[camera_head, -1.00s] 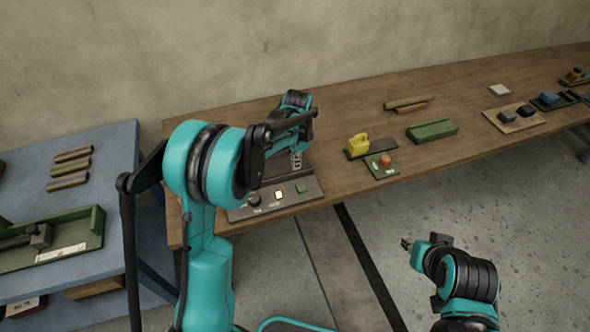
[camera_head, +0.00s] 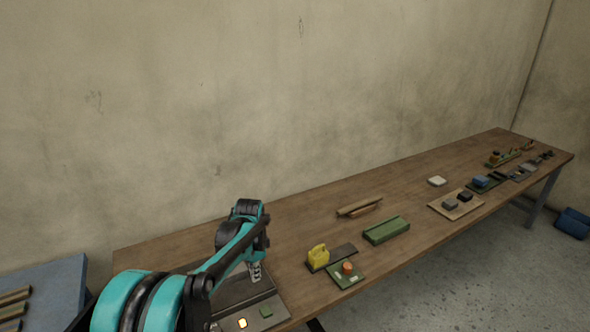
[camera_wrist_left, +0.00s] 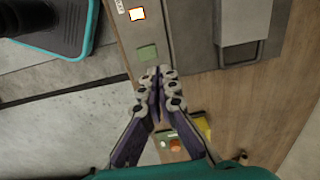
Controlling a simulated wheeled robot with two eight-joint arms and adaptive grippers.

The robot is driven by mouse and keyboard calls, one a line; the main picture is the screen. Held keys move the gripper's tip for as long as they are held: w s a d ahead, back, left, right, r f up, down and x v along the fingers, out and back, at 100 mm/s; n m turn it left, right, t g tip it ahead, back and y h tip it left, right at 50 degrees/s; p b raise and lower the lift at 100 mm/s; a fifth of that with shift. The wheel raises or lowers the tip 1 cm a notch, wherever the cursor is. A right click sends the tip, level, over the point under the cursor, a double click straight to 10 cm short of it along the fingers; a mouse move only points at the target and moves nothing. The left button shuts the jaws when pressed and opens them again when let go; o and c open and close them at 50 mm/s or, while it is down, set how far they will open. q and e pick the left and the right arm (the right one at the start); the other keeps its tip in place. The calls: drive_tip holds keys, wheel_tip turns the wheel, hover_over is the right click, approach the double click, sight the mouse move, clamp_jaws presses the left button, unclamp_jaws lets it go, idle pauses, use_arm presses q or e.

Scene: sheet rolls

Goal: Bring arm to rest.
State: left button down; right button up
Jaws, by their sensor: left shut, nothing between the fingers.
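My left gripper (camera_head: 255,271) hangs over the near left part of the wooden table, above the dark grey panel (camera_head: 236,290). In the left wrist view its fingers (camera_wrist_left: 158,75) are together, with nothing between them. A green square pad (camera_wrist_left: 147,53) and a lit white-orange button (camera_wrist_left: 137,14) on the panel show beyond the fingertips. My left arm is bent and comes in from the lower left. My right gripper is outside both views.
On the table (camera_head: 300,215) are a yellow block-like item (camera_head: 318,256), a green board with an orange knob (camera_head: 347,268), a green tray (camera_head: 386,230) and brown rolls (camera_head: 359,206). A blue table (camera_head: 45,290) stands at the left. A wall runs behind.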

use_arm(q)
drive_tip(key=s+r+n+t, duration=0.3)
drive_tip(key=s+r+n, duration=0.3)
drive_tip(key=s+r, duration=0.6)
drive_tip(key=s+f+n+t, duration=0.3)
drive_tip(key=s+f+n, duration=0.1)
drive_tip(key=s, duration=1)
drive_tip(key=shift+n+t, duration=0.3)
drive_tip(key=shift+n, duration=0.2)
drive_tip(key=shift+f, duration=0.1)
